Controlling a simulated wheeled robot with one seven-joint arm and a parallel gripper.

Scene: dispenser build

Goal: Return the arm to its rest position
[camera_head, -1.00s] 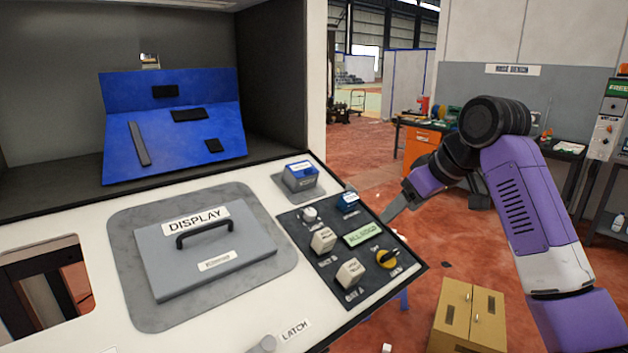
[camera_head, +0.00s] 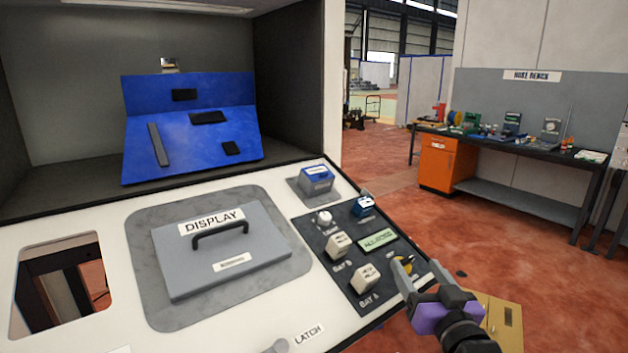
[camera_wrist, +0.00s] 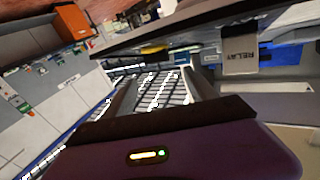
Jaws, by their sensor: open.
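My gripper (camera_head: 418,268) is purple and dark grey and sits at the lower right of the head view, over the right edge of the console. Its two fingers point up and left, apart, with nothing visible between them. It covers part of the yellow knob on the control panel (camera_head: 352,294). In the wrist view the gripper (camera_wrist: 155,88) shows parted fingers beyond its purple body. Most of my arm is below the head view's frame.
The console has a grey DISPLAY cover (camera_head: 262,265), a LATCH knob (camera_head: 277,346) and a blue board (camera_head: 185,150). A yellow cabinet (camera_head: 502,315) stands low at right, partly hidden. Behind, a bench (camera_head: 525,194) has an orange drawer unit. Red floor between is open.

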